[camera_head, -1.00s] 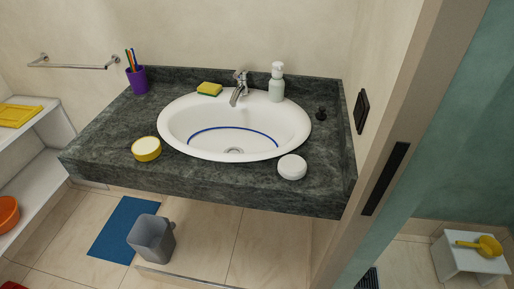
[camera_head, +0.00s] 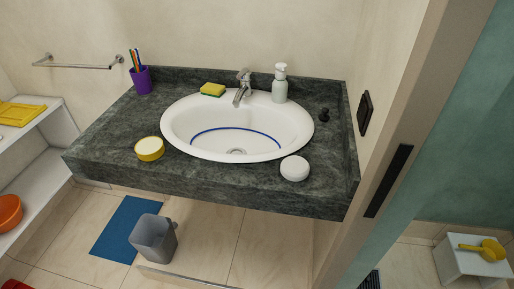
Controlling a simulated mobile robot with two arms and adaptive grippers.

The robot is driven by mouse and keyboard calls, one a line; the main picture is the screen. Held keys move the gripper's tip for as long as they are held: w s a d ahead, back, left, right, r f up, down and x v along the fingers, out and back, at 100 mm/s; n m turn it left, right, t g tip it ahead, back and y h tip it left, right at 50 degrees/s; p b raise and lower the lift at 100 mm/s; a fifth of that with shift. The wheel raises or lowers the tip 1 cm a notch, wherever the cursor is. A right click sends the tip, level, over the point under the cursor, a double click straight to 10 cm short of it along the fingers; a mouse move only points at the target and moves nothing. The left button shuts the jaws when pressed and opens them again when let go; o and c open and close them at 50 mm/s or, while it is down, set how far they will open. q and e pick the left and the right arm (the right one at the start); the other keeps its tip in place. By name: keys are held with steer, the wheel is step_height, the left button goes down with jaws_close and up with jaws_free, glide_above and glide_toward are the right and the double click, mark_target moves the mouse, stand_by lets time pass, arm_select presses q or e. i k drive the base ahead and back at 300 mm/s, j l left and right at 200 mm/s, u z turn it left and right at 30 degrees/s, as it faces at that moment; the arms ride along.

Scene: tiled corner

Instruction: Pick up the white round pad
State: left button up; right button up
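The white round pad (camera_head: 294,168) lies on the dark green stone counter (camera_head: 215,185), right of the basin's front edge. It is a low white disc with nothing on top of it. Neither of my grippers shows in the head view.
The white basin (camera_head: 178,128) with its tap (camera_head: 243,88) fills the counter's middle. A yellow round tin (camera_head: 150,149), a sponge (camera_head: 212,89), a soap bottle (camera_head: 280,86) and a purple cup (camera_head: 142,80) stand around it. A grey bin (camera_head: 155,240) is on the floor below. A door frame rises at right.

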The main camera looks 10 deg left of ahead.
mark_target(294, 168)
steer(key=i+l, duration=0.25)
steer(key=l+u, duration=0.15)
steer(key=l, duration=1.35)
steer(key=i+j+u, duration=0.35)
steer(key=k+l+z, duration=0.35)
steer(key=i+l, duration=0.05)
steer(key=l, duration=0.05)
